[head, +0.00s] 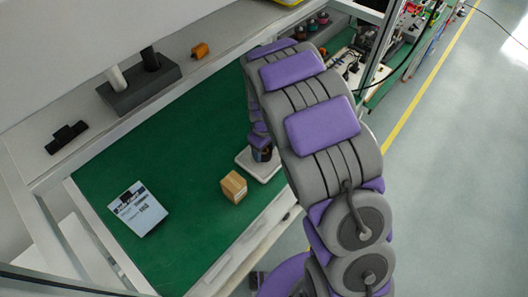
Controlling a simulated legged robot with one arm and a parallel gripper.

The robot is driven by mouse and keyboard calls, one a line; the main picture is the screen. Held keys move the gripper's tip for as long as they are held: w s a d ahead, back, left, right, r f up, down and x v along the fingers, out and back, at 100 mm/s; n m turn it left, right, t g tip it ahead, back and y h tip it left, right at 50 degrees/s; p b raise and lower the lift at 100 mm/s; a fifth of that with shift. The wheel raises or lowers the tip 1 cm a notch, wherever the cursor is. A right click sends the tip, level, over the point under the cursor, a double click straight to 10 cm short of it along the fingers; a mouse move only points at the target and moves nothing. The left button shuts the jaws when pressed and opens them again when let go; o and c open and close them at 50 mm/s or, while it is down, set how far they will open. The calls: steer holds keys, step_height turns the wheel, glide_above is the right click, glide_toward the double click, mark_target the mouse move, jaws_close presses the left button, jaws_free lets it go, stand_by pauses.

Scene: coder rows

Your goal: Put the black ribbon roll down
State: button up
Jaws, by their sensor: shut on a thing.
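My arm reaches over the green mat, and my gripper (260,138) points down above a small white platform (271,172). It is shut on a dark object, taken to be the black ribbon roll (262,155), at or just above the platform. The arm hides much of the roll and the fingertips, so I cannot tell whether the roll touches the platform.
A tan box (233,187) stands just left of the platform. A white-and-blue printed packet (138,209) lies farther left. The shelf behind holds a grey block with two upright cylinders (142,83), a black item (67,137) and an orange item (200,51). Mat between is clear.

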steer(key=shift+f, duration=0.85)
steer(key=shift+c, duration=0.4)
steer(key=o, duration=1.3)
steer(key=shift+c, duration=0.2)
step_height(320, 180, up, 12)
steer(key=p, duration=0.2)
steer(key=s+d+r+m, duration=0.2)
steer(key=s+d+r, duration=0.25)
steer(key=s, duration=0.25)
steer(key=s+d+r+m, duration=0.3)
steer(key=s+r, duration=0.3)
steer(key=s, duration=0.2)
steer(key=s+d+r+m+g, duration=0.1)
steer(key=s, duration=0.8)
steer(key=s+d+r+m, duration=0.1)
steer(key=s+d+m, duration=0.1)
steer(key=s, duration=0.8)
steer(key=shift+m+g, duration=0.3)
steer(key=shift+g, duration=0.1)
